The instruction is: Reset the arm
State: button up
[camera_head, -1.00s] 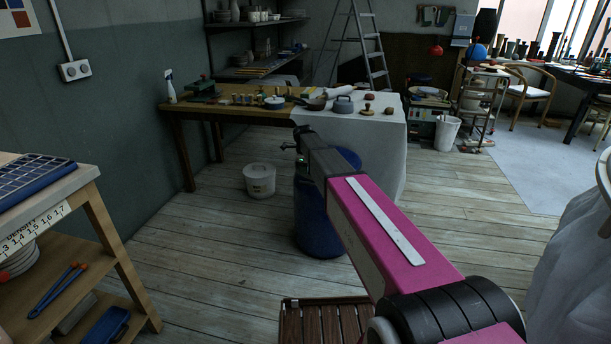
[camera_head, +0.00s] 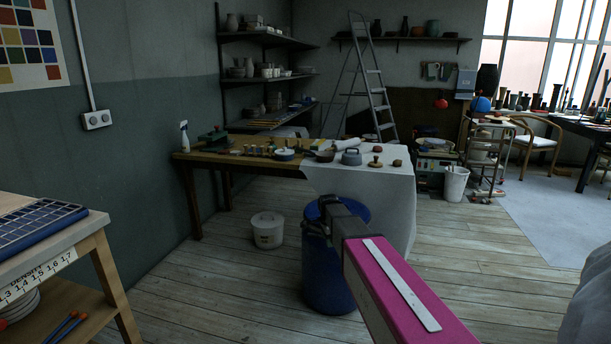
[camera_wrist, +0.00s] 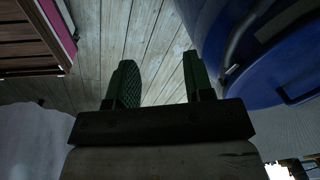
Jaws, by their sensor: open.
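My gripper (camera_wrist: 158,80) shows in the wrist view with its two green fingers apart and only floorboards visible between them. It is open and empty. In the head view my pink arm reaches forward from the lower right, its dark end (camera_head: 325,212) in front of the blue barrel (camera_head: 325,275). The fingers are too small and dark to make out there. The barrel also fills the upper right of the wrist view (camera_wrist: 255,50), beside the right finger and apart from it.
A wooden work table (camera_head: 240,157) with a white cloth (camera_head: 385,190) stands behind the barrel, holding pots and tools. A shelf unit with a blue tray (camera_head: 35,225) stands at left. Floor (camera_head: 480,250) is clear at right.

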jog(key=s+d+f+n, duration=0.1)
jog(key=s+d+n, duration=0.2)
jog(key=s, duration=0.6)
jog(key=s+d+f+n+g, duration=0.1)
jog(key=s+d+f+n, duration=0.1)
jog(key=s+n, duration=0.5)
jog(key=s+d+f+n, duration=0.2)
jog(key=s+d+n, duration=0.2)
jog(key=s, duration=0.6)
jog(key=shift+s+n+g+y, duration=0.3)
jog(key=shift+s+n, duration=0.1)
